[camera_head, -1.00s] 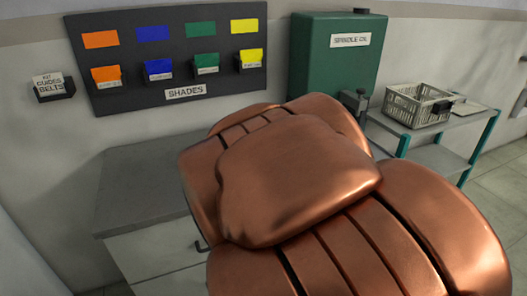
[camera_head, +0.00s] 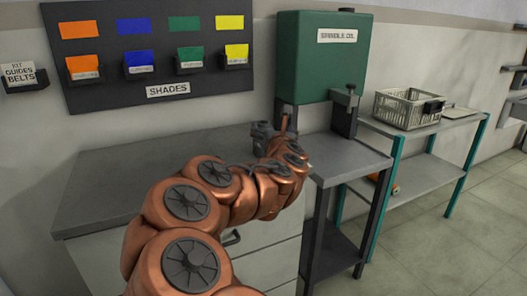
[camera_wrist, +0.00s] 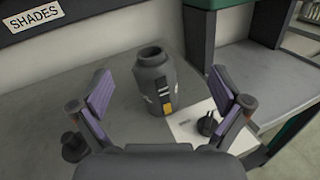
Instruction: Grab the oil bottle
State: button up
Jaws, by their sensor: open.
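The oil bottle (camera_wrist: 159,84), a dark grey bottle with an open round neck and a label with a yellow patch, stands upright on the grey worktop in the wrist view. My gripper (camera_wrist: 156,92) is open, with its purple-padded fingers apart to the left and right of the bottle in the picture. The bottle is ahead of my palm, and I see no finger touching it. In the head view my gripper (camera_head: 276,136) is over the right end of the worktop, and I cannot clearly tell the bottle from the gripper there.
The grey worktop (camera_head: 120,178) is clear on its left. A white sheet (camera_wrist: 190,132) lies right of the bottle. A green spindle oil tank (camera_head: 318,70) is behind. The shades board (camera_head: 150,55) hangs on the wall.

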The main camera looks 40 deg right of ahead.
aim_at(265, 128)
jog(key=shift+w+d+f+n+t+y, duration=0.1)
jog(key=shift+w+f+n+t+y, duration=0.15)
jog(key=shift+f+n, duration=0.3)
jog(key=shift+w+f+n+t+y, duration=0.15)
jog(key=shift+w+f+n+y, duration=0.15)
jog(key=shift+n, duration=0.35)
jog(key=shift+x, duration=1.2)
jog(key=shift+a+x, duration=0.25)
jog(key=shift+x, duration=2.3)
jog(key=shift+w+f, duration=0.15)
jog(key=shift+f, duration=0.05)
jog(key=shift+c, duration=0.4)
grip_shut()
